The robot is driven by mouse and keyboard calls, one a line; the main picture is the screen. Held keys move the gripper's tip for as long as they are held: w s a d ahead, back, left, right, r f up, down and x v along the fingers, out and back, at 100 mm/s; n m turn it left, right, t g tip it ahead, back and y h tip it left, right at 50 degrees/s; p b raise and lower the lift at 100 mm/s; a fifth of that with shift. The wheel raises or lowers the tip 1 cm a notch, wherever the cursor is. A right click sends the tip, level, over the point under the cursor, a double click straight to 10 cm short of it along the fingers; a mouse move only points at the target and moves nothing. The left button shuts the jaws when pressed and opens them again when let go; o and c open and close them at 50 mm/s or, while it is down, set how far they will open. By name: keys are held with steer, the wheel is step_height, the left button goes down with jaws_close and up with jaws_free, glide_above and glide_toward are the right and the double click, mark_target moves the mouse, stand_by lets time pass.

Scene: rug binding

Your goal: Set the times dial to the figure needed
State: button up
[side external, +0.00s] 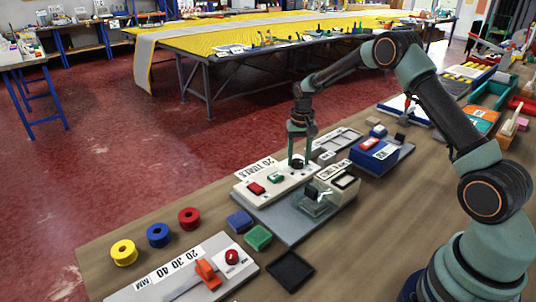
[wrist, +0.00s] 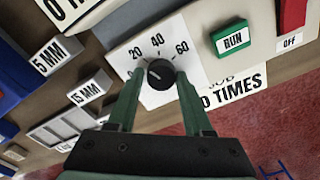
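The times dial is a round black knob (wrist: 160,74) with a short pale pointer mark, on a white plate (wrist: 126,62) marked 20, 40 and 60. The mark sits on the knob's left part, on the side of the 20; its exact heading is too small to tell. My gripper (wrist: 159,80) has its green fingers on either side of the knob, with a narrow gap seeming to show at each side. In the side view my gripper (side external: 297,158) points down at the dial. A job card (side external: 258,168) there reads 20 TIMES; in the wrist view it is partly cut off.
A green RUN button (wrist: 230,37) and a red OFF switch (wrist: 292,14) are beside the dial on the same panel. Blocks marked 5 MM (wrist: 58,54) and 15 MM (wrist: 91,88) lie nearby. A clear-covered unit (side external: 322,197) stands close in front of the panel.

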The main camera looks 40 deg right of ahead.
mark_target(299, 161)
steer(key=shift+o, duration=1.2)
steer(key=shift+d, duration=0.1)
steer(key=shift+r, duration=0.1)
step_height(299, 161, up, 12)
steer(key=shift+s, duration=0.2)
